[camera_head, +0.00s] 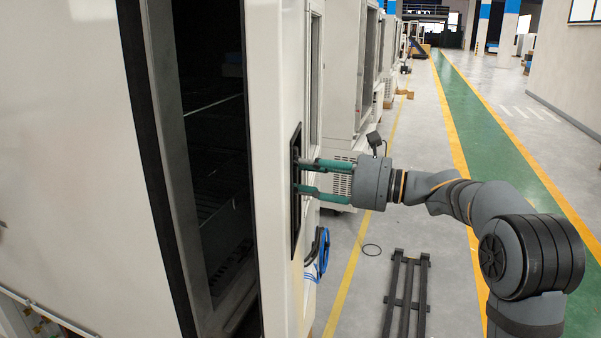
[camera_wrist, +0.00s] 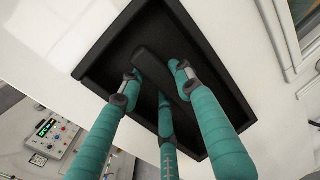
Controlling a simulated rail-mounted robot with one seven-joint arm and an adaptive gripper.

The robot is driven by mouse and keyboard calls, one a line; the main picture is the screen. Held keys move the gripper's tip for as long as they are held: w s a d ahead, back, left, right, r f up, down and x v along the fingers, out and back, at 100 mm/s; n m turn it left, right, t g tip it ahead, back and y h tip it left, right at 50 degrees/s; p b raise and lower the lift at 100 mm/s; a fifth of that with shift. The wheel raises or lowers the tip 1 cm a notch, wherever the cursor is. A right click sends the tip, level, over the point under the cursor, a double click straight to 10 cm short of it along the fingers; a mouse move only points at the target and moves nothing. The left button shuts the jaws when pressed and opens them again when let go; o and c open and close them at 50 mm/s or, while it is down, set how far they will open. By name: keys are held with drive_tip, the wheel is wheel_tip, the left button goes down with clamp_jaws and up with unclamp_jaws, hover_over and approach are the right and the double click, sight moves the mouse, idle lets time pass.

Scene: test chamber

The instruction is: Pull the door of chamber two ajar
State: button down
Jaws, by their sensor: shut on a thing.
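The chamber door (camera_head: 279,150) is a thick white door standing partly open, with a dark gap between its edge and the chamber body (camera_head: 70,140). A black recessed handle pocket (camera_head: 295,200) is set in its outer face. In the wrist view, the black handle bar (camera_wrist: 160,68) crosses the pocket (camera_wrist: 104,68). My gripper (camera_head: 300,176) has teal fingers reaching into the pocket. In the wrist view, the fingers of my gripper (camera_wrist: 160,85) are closed around the bar from both sides. The exact finger contact is partly hidden in the head view.
The dark chamber interior (camera_head: 212,150) shows racks. A control panel (camera_wrist: 52,138) with a green display is at lower left in the wrist view. Blue cables (camera_head: 318,256) hang below the handle. A dark metal frame (camera_head: 406,290) lies on the floor. The green walkway (camera_head: 490,140) is clear.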

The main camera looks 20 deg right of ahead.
drive_tip(key=shift+w+a+r, duration=0.1)
drive_tip(key=shift+a, duration=0.1)
drive_tip(key=c, duration=1.7)
unclamp_jaws()
drive_tip(key=shift+d, duration=0.15)
drive_tip(key=shift+o, duration=1.3)
drive_tip(key=shift+s+d+r, duration=0.15)
drive_tip(key=shift+s+d, duration=0.2)
drive_tip(key=shift+s, duration=0.05)
drive_tip(key=shift+o, duration=0.8)
drive_tip(key=shift+w+f, duration=0.2)
drive_tip(key=shift+s+d, duration=0.1)
drive_tip(key=shift+s, duration=0.05)
drive_tip(key=v, duration=1.1)
drive_tip(key=shift+s+d, duration=0.25)
drive_tip(key=shift+d, duration=0.05)
drive_tip(key=shift+w+a, duration=0.1)
